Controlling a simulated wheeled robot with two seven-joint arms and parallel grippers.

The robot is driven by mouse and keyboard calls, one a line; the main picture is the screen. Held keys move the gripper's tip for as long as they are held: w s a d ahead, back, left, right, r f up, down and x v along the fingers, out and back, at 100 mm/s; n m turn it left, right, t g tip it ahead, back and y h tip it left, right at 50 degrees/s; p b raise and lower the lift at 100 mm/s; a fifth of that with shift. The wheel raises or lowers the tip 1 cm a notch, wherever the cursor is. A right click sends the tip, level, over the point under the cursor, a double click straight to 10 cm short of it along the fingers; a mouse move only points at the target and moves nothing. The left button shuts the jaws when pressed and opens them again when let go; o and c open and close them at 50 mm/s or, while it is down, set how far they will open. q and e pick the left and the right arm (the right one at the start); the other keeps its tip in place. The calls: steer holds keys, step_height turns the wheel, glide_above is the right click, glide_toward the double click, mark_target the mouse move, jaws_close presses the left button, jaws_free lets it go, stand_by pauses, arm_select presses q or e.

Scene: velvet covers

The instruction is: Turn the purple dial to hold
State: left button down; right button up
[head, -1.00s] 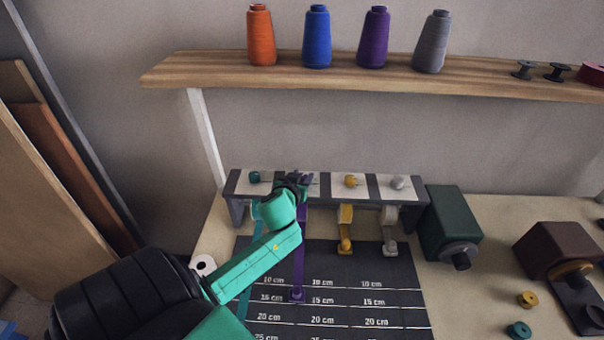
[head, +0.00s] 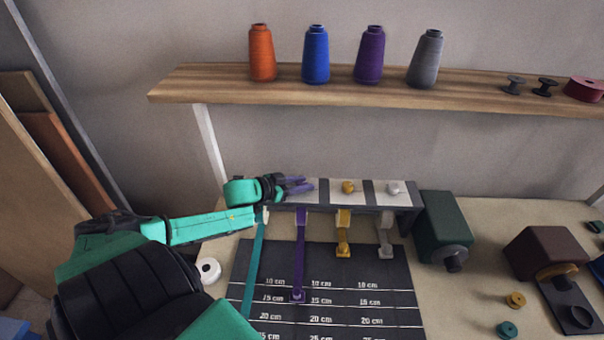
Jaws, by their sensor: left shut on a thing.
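My left gripper (head: 298,185) is at the dial panel (head: 322,188), coming in level from the left. It is shut at the purple dial's place, between the teal side and the yellow dial (head: 348,187). Purple shows at its fingertips; the dial itself is mostly hidden, so its pointing cannot be read. The purple ribbon (head: 300,255) hangs below over the dark measuring board (head: 400,300), its end tab near the 15 cm line. My right gripper is not in view.
A white dial (head: 394,188) is right of the yellow one. The teal ribbon (head: 254,270) runs far down the board; yellow (head: 343,235) and white (head: 385,238) ribbons are short. A green box (head: 442,225) stands right of the panel. A shelf (head: 200,85) with thread cones is above.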

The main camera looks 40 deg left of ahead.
mark_target(299, 184)
arm_select(q)
steer(key=shift+f, duration=0.1)
stand_by(0.3)
steer(key=shift+c, duration=2.2)
jaws_free()
steer(key=shift+s, duration=0.15)
steer(key=p+v, duration=0.2)
steer(key=v, duration=0.3)
steer(key=shift+s+a+r, duration=0.1)
steer(key=shift+s+r, duration=0.1)
steer(key=shift+r, duration=0.05)
steer(key=v, duration=0.9)
steer(key=shift+w, duration=0.1)
